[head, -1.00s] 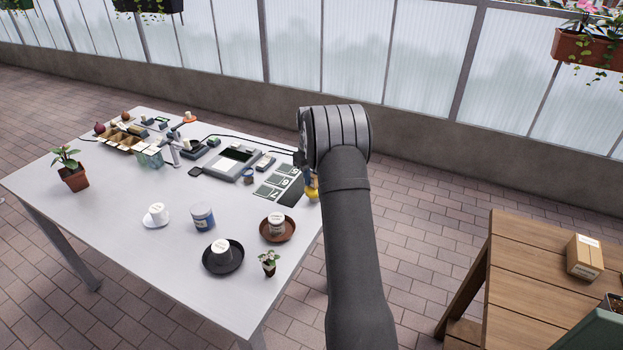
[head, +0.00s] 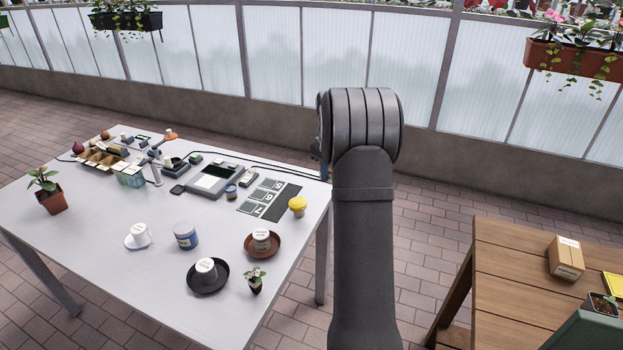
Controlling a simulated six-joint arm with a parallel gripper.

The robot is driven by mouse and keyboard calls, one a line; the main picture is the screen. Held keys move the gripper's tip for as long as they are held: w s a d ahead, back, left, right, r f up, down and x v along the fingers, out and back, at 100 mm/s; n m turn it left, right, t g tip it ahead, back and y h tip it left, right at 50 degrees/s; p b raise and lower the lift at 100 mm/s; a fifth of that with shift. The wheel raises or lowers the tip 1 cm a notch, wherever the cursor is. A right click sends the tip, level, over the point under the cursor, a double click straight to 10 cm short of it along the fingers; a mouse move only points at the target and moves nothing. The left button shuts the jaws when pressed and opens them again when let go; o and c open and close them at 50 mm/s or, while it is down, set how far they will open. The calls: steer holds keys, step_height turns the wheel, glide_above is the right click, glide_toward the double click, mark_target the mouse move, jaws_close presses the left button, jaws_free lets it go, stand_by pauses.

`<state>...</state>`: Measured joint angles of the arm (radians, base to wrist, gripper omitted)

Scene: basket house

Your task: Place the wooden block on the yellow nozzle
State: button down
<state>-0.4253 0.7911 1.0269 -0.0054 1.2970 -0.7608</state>
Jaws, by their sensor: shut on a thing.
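My arm (head: 362,225) stands up through the middle of the head view, with a thick rounded joint (head: 365,120) at its top. My gripper is hidden behind this joint, so what it holds does not show. I cannot make out a wooden block for certain. No yellow nozzle is clearly recognisable. A small pot with a domed yellow top (head: 297,204) stands near the right edge of the white table (head: 110,235). A flat yellow thing (head: 613,284) lies at the right edge of the view, on the wooden bench (head: 510,275).
Labelled cups stand on a white saucer (head: 138,243), a black saucer (head: 220,280) and a brown saucer (head: 275,246). A blue jar (head: 185,236), potted plants and a grey device (head: 212,180) share the table. A cardboard box (head: 566,257) sits on the bench. Brick floor separates table and bench.

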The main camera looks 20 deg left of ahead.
steer(key=shift+s+d+r+y, duration=0.2)
steer(key=shift+d+y, duration=0.1)
steer(key=shift+d, duration=0.25)
steer(key=shift+s+d+r+y, duration=0.15)
steer(key=shift+d+y, duration=0.2)
steer(key=shift+y, duration=0.25)
steer(key=shift+a+f+t, duration=0.2)
steer(key=shift+t, duration=0.1)
glide_above(297, 200)
steer(key=f, duration=0.6)
steer(key=shift+s+d+f, duration=0.15)
steer(key=shift+d+f, duration=0.25)
steer(key=shift+f, duration=1.95)
steer(key=shift+f, duration=0.1)
steer(key=c, duration=1.2)
jaws_free()
steer(key=shift+c, duration=0.2)
